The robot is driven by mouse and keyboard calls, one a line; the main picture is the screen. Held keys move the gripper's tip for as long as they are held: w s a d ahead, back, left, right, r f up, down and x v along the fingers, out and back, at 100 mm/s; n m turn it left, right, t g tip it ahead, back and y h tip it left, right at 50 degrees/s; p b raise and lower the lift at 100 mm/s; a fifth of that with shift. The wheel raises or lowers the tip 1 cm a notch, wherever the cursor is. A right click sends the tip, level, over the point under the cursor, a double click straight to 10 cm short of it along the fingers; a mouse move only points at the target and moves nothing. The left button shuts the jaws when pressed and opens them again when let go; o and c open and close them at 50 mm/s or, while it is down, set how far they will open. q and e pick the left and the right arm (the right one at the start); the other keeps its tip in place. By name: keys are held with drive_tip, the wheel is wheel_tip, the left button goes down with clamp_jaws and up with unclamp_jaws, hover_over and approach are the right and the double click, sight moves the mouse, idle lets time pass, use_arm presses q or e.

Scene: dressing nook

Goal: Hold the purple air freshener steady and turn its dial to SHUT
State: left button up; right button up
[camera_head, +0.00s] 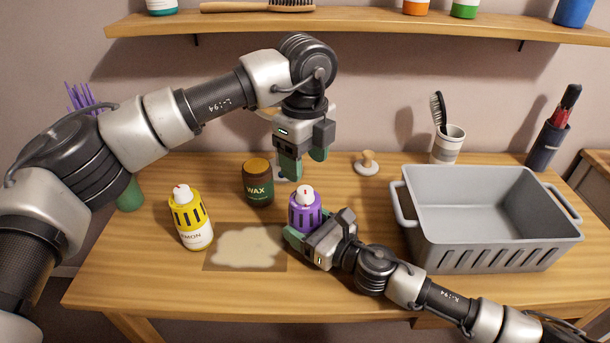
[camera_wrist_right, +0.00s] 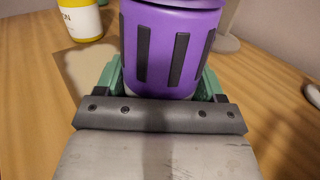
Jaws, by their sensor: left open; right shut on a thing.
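The purple air freshener (camera_head: 305,212) stands upright on the table, with a white dial (camera_head: 305,193) on top bearing a small red mark. I cannot read the dial's setting. My right gripper (camera_head: 297,234) is shut on the freshener's lower body. In the right wrist view the purple body with dark slots (camera_wrist_right: 168,50) sits between the green fingers, and its top is cut off. My left gripper (camera_head: 304,166) is open and empty, pointing down above and slightly behind the dial, apart from it.
A brown wax jar (camera_head: 258,185) is behind left. A grey crate (camera_head: 490,262) fills the right side. A small knob (camera_head: 368,166), brush cup (camera_head: 447,147) and dark holder (camera_head: 546,145) stand behind.

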sight(305, 189)
use_arm(q)
wheel_tip(305, 189, up, 6)
drive_tip(key=shift+f, duration=0.1)
idle(0.4)
use_arm(e)
drive_tip(key=o, duration=1.1)
